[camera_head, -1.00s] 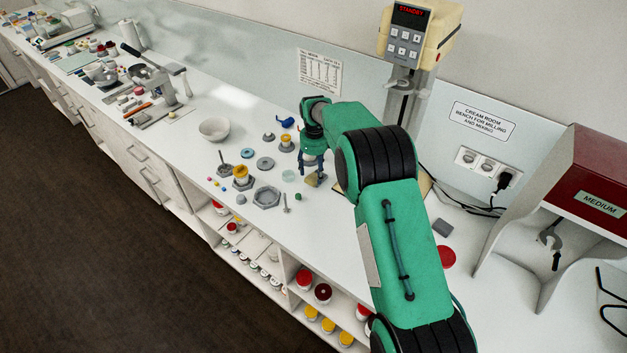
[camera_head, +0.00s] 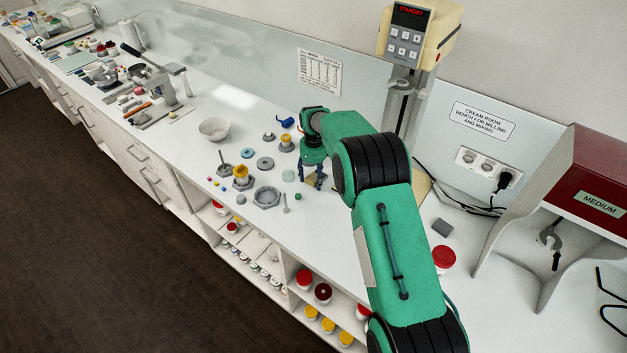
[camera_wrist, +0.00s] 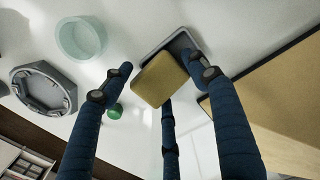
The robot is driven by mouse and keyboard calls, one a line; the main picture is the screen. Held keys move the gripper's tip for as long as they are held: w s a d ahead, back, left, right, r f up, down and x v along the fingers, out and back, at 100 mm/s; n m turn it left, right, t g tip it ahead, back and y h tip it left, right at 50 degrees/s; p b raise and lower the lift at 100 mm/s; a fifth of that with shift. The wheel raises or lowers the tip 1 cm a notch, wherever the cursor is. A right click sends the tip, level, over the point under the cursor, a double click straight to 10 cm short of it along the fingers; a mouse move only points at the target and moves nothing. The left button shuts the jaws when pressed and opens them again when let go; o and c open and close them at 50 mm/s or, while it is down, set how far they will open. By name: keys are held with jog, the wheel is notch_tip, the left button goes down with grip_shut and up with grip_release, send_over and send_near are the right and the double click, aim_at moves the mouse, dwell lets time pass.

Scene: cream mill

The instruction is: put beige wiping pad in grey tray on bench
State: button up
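The beige wiping pad (camera_wrist: 160,80) lies between my fingers in the wrist view, with a small gap at the left fingertip. In the head view the pad (camera_head: 313,181) shows low between the fingers, at bench height. A dark grey rimmed piece, which looks like the grey tray (camera_wrist: 182,42), shows behind and partly under the pad. I cannot tell whether the pad rests inside it or overlaps its rim. My gripper (camera_head: 313,174) points down with its blue fingers spread around the pad; the fingers (camera_wrist: 158,62) look open. The pad hides most of the tray.
A small green ball (camera_wrist: 115,111), a pale green dish (camera_wrist: 82,38) and a grey hexagonal ring (camera_wrist: 43,90) are near on the left. A tan board (camera_wrist: 280,100) lies on the right.

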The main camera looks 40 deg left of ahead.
aim_at(314, 177)
jog(key=c, duration=0.6)
jog(key=shift+r, duration=0.2)
jog(key=shift+w+a+r, duration=0.1)
jog(key=shift+w+r, duration=0.05)
jog(key=shift+r, duration=0.5)
jog(key=shift+c, duration=0.3)
jog(key=shift+r, duration=0.85)
jog(key=shift+s+r, duration=0.1)
jog(key=shift+s, duration=0.1)
jog(key=s+d, duration=0.3)
jog(key=d, duration=0.1)
jog(key=s+d+r, duration=0.1)
jog(key=s+d, duration=0.6)
jog(key=d, duration=0.1)
jog(key=shift+s+r, duration=0.2)
jog(key=shift+s, duration=0.1)
